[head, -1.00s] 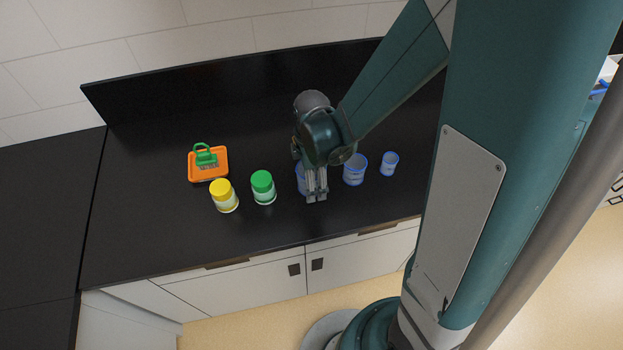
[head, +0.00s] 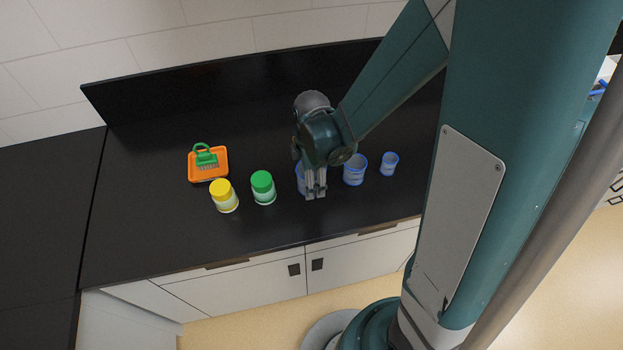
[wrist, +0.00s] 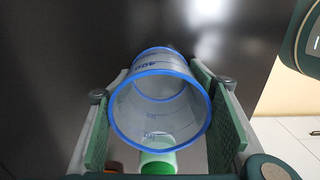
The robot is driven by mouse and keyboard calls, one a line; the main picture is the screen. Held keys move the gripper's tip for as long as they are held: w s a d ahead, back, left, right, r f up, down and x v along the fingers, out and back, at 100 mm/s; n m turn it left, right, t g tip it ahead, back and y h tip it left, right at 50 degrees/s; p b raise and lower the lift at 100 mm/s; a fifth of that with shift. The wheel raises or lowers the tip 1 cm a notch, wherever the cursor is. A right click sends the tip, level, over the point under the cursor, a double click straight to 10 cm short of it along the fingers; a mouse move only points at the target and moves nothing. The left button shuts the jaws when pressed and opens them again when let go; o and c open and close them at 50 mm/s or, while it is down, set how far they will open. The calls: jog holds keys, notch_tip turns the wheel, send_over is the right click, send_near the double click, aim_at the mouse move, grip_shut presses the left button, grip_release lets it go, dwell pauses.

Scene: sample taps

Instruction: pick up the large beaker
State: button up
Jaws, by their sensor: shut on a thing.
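The large beaker (wrist: 152,98) is clear with a blue rim and markings; in the wrist view its open mouth faces the camera. My gripper (head: 315,190) is shut on it, with one green pad against each side. In the head view only a blue sliver of the beaker (head: 300,177) shows beside my fingers; the rest is hidden behind my gripper. I cannot tell whether its base touches the counter.
A medium beaker (head: 355,170) and a small beaker (head: 389,164) stand close to the right. A green-lidded jar (head: 263,188), a yellow-lidded jar (head: 224,196) and an orange tray (head: 208,176) with a green brush (head: 205,156) are left. The black counter's (head: 150,235) front left is clear.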

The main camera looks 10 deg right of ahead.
jog(key=shift+r, duration=0.1)
notch_tip(320, 180, up, 10)
jog(key=p, duration=0.1)
dwell(0.9)
